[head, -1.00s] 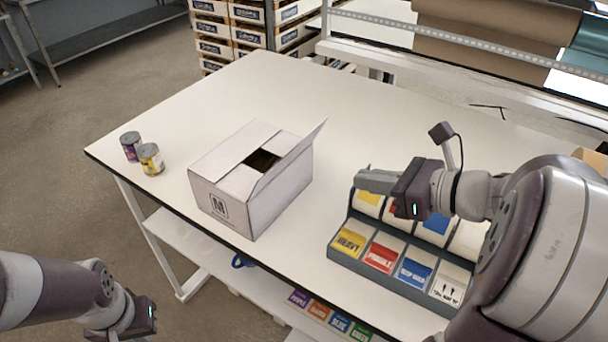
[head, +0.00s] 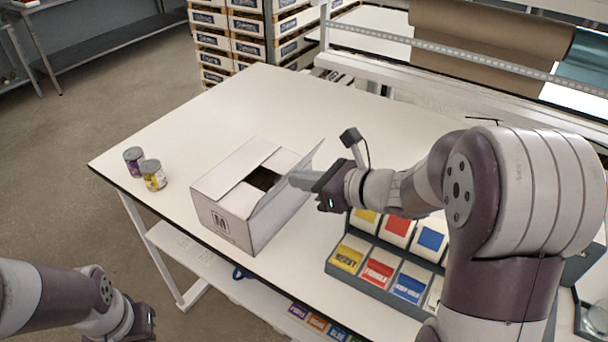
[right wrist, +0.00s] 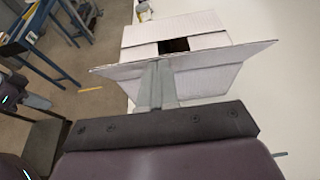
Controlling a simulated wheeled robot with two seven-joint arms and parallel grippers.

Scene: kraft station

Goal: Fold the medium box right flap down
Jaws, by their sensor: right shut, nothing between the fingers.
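The medium box (head: 226,216) is a white carton marked M on the table. Its left flap and end flaps lie folded in, with a dark gap in the middle. Its right flap (head: 292,183) stands up, tilted. My right gripper (head: 293,180) is shut and empty, its fingertips at the outer side of the right flap. In the right wrist view the fingers (right wrist: 156,68) reach the flap's edge (right wrist: 215,57); I cannot tell whether they touch. My left gripper (head: 146,322) is low at the left, away from the box; its fingers are not clearly seen.
A grey rack of coloured label cards (head: 378,268) stands right of the box, below my right arm. The table (head: 290,100) behind the box is clear.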

